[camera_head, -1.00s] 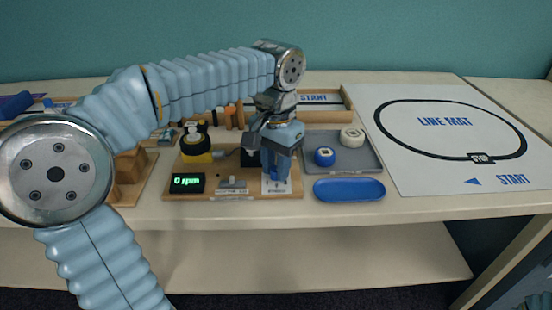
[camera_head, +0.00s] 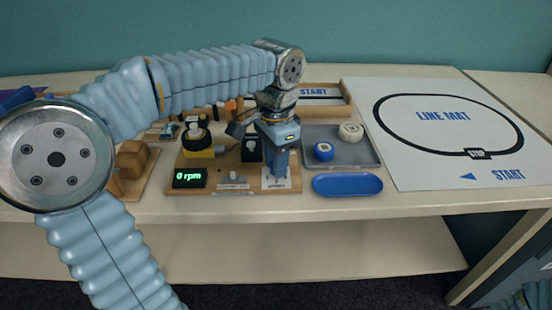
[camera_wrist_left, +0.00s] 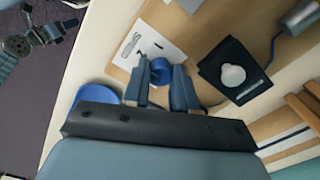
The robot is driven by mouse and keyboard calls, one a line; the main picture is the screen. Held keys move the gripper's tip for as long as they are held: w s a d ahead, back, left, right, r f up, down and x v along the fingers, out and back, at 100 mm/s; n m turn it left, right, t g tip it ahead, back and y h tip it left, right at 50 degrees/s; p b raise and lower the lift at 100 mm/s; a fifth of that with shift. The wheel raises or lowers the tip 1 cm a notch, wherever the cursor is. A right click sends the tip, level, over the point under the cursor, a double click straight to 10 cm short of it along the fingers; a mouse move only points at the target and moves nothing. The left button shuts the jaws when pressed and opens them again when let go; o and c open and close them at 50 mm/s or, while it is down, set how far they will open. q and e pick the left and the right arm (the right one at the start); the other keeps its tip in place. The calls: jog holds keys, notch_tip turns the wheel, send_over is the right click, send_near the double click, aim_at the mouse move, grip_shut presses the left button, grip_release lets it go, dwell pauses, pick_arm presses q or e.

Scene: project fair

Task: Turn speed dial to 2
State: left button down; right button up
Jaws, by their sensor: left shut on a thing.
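The speed dial is a small blue knob (camera_wrist_left: 161,70) on a white printed card (camera_wrist_left: 150,45), seen in the left wrist view. My left gripper (camera_wrist_left: 160,82) is shut on it, one finger on each side, pointing down. In the head view my left gripper (camera_head: 279,175) stands over the card at the right end of the wooden board (camera_head: 211,190) and hides the dial. The dial's setting cannot be read. A display (camera_head: 188,178) on the board reads 0 rpm. Part of my right arm (camera_wrist_left: 30,40) shows in the wrist view's corner; its jaw state is unclear.
A black box with a white button (camera_wrist_left: 232,76) stands beside the dial. A yellow-and-black motor unit (camera_head: 197,142) and a slider (camera_head: 233,176) share the board. A grey tray (camera_head: 350,154) with two wheels and a blue dish (camera_head: 347,185) lie to the right. The line mat (camera_head: 440,130) is clear.

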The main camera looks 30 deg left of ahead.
pick_arm(q)
jog(key=c, duration=0.9)
grip_release()
notch_tip(320, 180, up, 14)
jog(key=shift+f+p, duration=0.1)
jog(key=shift+p, duration=0.55)
